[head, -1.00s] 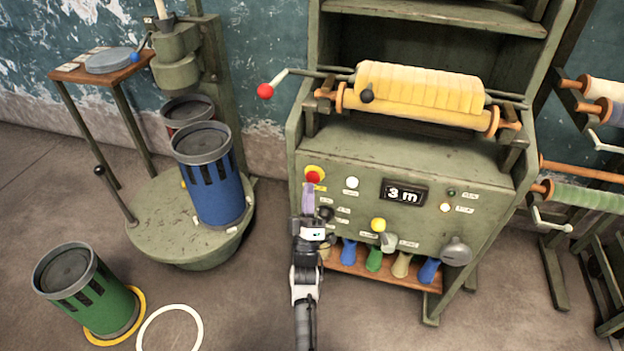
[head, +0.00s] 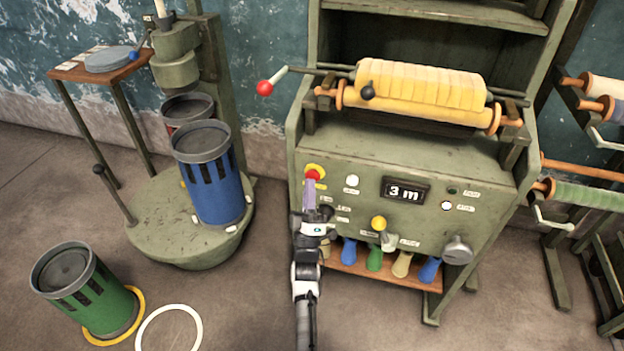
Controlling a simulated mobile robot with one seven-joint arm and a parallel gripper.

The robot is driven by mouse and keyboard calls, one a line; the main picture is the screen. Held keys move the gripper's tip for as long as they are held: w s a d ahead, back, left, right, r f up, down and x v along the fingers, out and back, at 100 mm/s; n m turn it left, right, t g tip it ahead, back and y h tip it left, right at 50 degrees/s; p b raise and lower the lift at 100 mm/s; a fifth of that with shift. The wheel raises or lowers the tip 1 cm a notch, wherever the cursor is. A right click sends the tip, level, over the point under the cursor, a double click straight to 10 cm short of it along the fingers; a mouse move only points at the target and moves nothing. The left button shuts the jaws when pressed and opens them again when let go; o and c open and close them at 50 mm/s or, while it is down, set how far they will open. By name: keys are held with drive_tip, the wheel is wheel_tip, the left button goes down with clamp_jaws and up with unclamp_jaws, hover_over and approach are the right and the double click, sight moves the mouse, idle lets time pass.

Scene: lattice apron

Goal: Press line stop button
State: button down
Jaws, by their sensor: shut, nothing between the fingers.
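The red mushroom button (head: 313,174) sits on a yellow surround at the upper left of the green machine's front panel (head: 345,220). My gripper (head: 311,182) reaches up from below, with its purple fingers shut and empty. The fingertips are at the lower edge of the red button and overlap it in the head view. They look to be touching it, but I cannot tell how far it is pushed in. The button's top and the yellow ring above it show clear.
The panel also has a white button (head: 352,181), a yellow button (head: 379,223), a "3 m" display (head: 405,191), a pale lamp (head: 447,205) and a grey knob (head: 457,250). A red-tipped crank (head: 265,87) sticks out at upper left. A blue bin (head: 214,185) stands further left.

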drive_tip(key=shift+w+d+b, duration=0.15)
drive_tip(key=shift+w+b, duration=0.2)
drive_tip(key=shift+w, duration=0.05)
idle(0.8)
drive_tip(key=shift+s, duration=0.15)
drive_tip(key=shift+s+a, duration=0.3)
drive_tip(key=shift+s, duration=0.4)
drive_tip(key=shift+s+a+p, duration=0.25)
drive_tip(key=shift+s+p, duration=0.1)
drive_tip(key=shift+s, duration=0.45)
drive_tip(key=shift+s+a+p, duration=0.25)
drive_tip(key=shift+s+p, duration=0.1)
drive_tip(key=shift+s, duration=0.45)
drive_tip(key=shift+s+a+p, duration=0.25)
drive_tip(key=shift+s+p, duration=0.1)
drive_tip(key=shift+s, duration=0.45)
